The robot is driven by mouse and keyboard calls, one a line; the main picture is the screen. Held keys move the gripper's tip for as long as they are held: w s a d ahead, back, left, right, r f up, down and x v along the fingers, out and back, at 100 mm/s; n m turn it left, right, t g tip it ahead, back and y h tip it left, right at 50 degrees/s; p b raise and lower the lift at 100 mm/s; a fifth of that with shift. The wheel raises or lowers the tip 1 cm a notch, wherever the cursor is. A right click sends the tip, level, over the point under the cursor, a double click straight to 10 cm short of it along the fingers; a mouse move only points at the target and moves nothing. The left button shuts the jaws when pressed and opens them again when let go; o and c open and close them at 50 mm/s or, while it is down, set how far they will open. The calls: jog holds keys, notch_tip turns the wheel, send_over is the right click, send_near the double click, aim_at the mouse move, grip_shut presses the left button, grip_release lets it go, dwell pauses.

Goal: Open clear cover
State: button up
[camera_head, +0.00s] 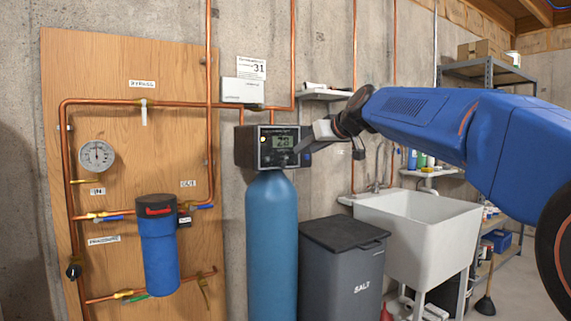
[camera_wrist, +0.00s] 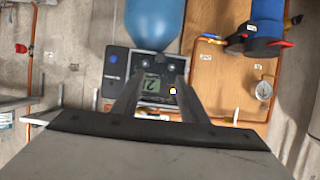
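The control head (camera_head: 245,146) is a dark box on top of a blue tank (camera_head: 271,240). Its front panel has a lit display (camera_head: 282,141) and knobs. The clear cover cannot be told apart from the panel behind it in either view. My gripper (camera_head: 303,147) is at the right side of the panel in the head view. In the wrist view, turned upside down, my gripper (camera_wrist: 158,82) has its two fingers apart, with the display (camera_wrist: 151,86) between them and nothing held. Whether the fingertips touch the panel cannot be told.
A wooden board (camera_head: 110,75) with copper pipes, a gauge (camera_head: 96,155) and a blue filter (camera_head: 159,250) is on the left. A grey salt bin (camera_head: 340,265) and white sink (camera_head: 420,225) stand right.

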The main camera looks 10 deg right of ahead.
aim_at(284, 163)
jog(key=x, duration=1.5)
jog(key=shift+f, duration=0.2)
jog(key=shift+c, duration=0.3)
grip_shut()
